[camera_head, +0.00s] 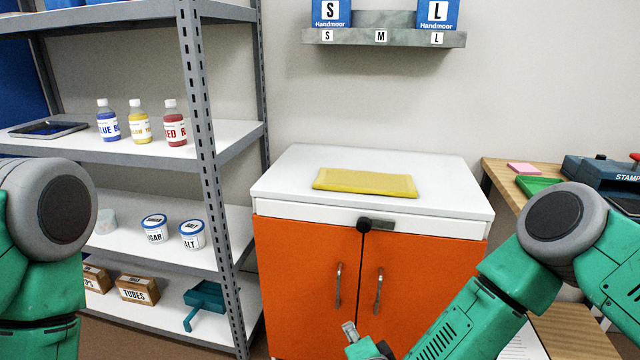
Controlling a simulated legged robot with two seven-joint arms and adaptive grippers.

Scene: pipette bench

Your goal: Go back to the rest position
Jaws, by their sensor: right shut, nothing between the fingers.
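My right arm comes in from the right side, and its gripper (350,330) shows small and partly cut off at the bottom middle of the head view. Its grey fingertips are shut with nothing between them, in front of the orange cabinet (305,290) and below its door handles. My left arm shows at the left edge, hanging down out of the picture, and its gripper is not in view.
The cabinet's white top (290,180) bears a folded yellow cloth (365,182). A grey shelf rack (205,150) with bottles, tubs and boxes stands at left. A wooden table (500,180) with a stamp device (600,170) stands at right. A wall shelf (340,40) holds blue boxes.

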